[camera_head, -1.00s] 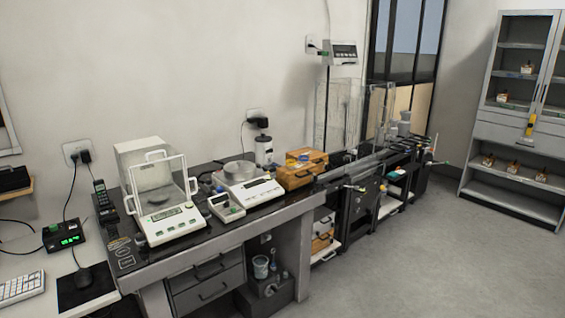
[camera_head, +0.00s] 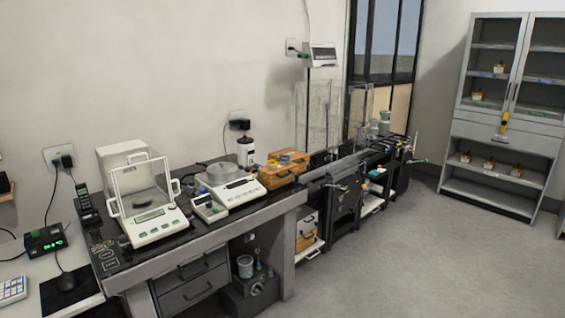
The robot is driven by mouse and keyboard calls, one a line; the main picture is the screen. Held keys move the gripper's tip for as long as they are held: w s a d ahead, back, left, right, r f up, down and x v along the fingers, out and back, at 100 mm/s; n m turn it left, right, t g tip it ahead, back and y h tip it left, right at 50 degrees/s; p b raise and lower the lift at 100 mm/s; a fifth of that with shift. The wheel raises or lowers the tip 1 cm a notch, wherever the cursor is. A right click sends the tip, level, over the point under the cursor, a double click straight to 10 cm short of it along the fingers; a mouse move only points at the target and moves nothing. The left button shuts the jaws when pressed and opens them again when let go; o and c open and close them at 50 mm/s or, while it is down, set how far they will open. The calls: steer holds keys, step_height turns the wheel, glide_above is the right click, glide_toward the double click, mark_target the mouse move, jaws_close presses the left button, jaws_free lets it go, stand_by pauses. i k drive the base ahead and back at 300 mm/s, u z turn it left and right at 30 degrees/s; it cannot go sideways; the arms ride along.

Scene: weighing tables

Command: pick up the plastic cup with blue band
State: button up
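No other cup with a clear blue band can be made out. My gripper is not in view.
A glass-fronted balance (camera_head: 155,225), a flat scale (camera_head: 232,190) and an orange-brown box (camera_head: 283,170) stand on the table. A grey cabinet (camera_head: 505,130) stands at the back right. The floor (camera_head: 400,265) on the right is clear.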

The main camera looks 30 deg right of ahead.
mark_target(284, 157)
steer(key=z, duration=0.05)
steer(key=i, duration=1)
steer(key=u, duration=0.05)
